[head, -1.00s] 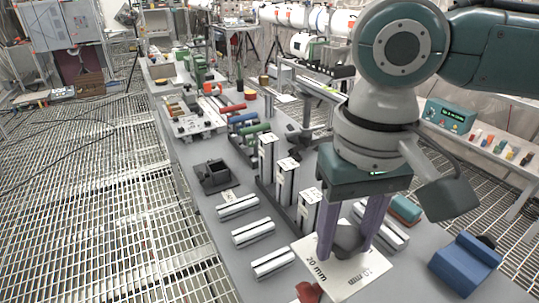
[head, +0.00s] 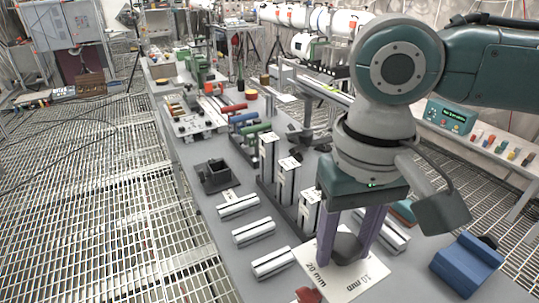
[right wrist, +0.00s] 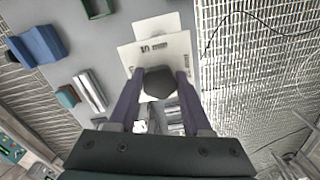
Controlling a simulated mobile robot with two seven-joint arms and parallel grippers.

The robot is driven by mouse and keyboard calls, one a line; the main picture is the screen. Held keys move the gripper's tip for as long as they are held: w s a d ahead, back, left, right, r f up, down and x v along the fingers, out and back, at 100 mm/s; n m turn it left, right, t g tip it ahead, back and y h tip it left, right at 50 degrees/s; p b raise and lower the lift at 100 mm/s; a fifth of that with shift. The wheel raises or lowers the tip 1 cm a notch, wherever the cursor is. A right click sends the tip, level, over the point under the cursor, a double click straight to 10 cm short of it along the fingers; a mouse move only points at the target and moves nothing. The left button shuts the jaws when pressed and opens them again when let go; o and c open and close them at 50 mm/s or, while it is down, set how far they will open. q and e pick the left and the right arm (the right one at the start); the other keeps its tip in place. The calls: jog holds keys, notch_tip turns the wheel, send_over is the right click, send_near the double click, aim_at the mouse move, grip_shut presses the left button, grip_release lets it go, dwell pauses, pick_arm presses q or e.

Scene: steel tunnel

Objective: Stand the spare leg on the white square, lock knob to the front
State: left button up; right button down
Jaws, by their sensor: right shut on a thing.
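My right gripper (head: 343,256) points down over the white square (head: 352,285), a white plate marked "20 mm" and "10 mm". Its two purple fingers are shut on a dark grey, faceted piece (head: 346,247), which I take to be the spare leg. The piece also shows between the fingers in the right wrist view (right wrist: 159,83), with the white plate (right wrist: 176,48) around and beyond it. I cannot tell whether the piece touches the plate. No lock knob can be made out on it. My left gripper is not in view.
Three upright metal profiles (head: 287,181) stand just left of the gripper. Several short metal bars (head: 253,231) lie along the table's left side. A blue block (head: 466,263) stands right; a dark red thing (head: 308,295) lies at the front.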

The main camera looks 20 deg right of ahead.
jog(key=shift+c, duration=1.3)
grip_release()
jog(key=shift+f, duration=0.1)
